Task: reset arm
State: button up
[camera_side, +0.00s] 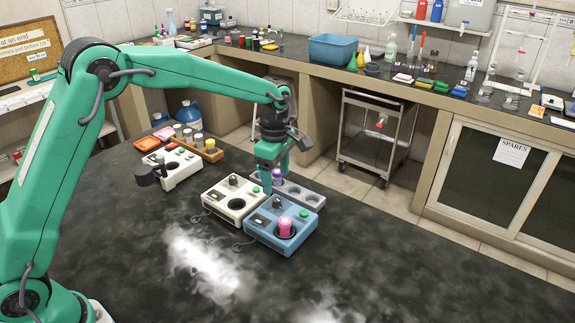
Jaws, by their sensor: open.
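My gripper (270,178) is at the end of my green arm and points down over the devices on the dark table. It is open, and I see nothing held in it. A blue device (301,241) stands just in front of it, with a pink bottle (285,227) in its round well. A white device (222,208) with a dark, empty-looking round well stands to the left. A grey block (307,196) with round holes stands behind. A purple-topped item (277,174) shows right beside my gripper, at the grey block; whether they touch I cannot tell.
Another white device (181,172) stands further left, before a wooden rack (212,151) of capped vials. The dark table (400,270) is clear at the front and right. A metal cart (374,135) stands under the back bench.

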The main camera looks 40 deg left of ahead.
jog(key=shift+r, duration=0.3)
jog(key=shift+s+a+r+m, duration=0.2)
jog(key=shift+s+r+m, duration=0.15)
jog(key=shift+r, duration=0.2)
jog(key=s+a+r+m+t, duration=0.3)
jog(key=s+a+r+m, duration=0.2)
jog(key=s+r+m, duration=0.5)
jog(key=s+a+r+m+t, duration=0.1)
jog(key=s+m, duration=0.8)
jog(key=s, duration=1)
jog(key=shift+a+t, duration=0.8)
jog(key=shift+a, duration=0.2)
